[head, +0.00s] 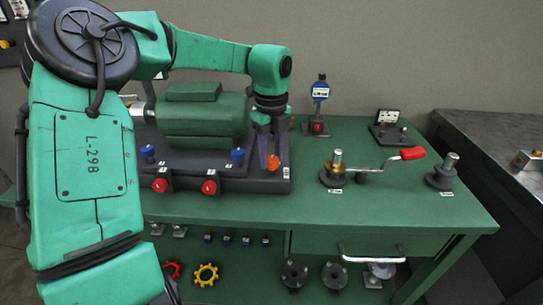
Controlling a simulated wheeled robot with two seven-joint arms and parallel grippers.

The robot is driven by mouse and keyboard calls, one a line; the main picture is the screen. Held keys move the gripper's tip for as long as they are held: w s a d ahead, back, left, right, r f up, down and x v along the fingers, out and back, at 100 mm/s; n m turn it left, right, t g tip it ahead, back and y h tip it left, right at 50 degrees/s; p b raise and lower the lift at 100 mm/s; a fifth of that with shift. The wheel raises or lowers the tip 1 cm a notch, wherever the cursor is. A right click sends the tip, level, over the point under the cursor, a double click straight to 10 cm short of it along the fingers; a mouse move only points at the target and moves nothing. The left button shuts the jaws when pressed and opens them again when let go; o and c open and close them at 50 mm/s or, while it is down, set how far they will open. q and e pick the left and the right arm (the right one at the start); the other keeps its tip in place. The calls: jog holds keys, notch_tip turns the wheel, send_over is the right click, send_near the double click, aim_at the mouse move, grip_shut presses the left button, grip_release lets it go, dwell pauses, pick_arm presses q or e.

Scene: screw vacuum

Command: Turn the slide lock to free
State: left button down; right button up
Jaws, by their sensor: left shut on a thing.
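My left gripper (268,149) reaches down from above at the right end of the dark pump base (240,181). Its fingers are shut on a small orange knob (272,162) at that end of the base. The knob seems to be the handle of the slide lock, but the fingers hide part of it, and I cannot read its position or the small label below it. The green pump body (203,120) stands on the same base, left of the gripper. My right gripper is not in view.
Two red knobs (209,187) and two blue knobs (238,155) sit on the base. A crank with a red handle (412,153) and a post (446,172) stand to the right on the green table (390,215).

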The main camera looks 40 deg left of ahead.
aim_at(271, 159)
pick_arm(q)
jog(key=shift+r+n, duration=0.1)
jog(key=shift+n, duration=0.2)
jog(key=shift+c, duration=2.1)
grip_release()
notch_tip(271, 159, up, 14)
jog(key=p, duration=0.2)
jog(key=shift+r, duration=0.25)
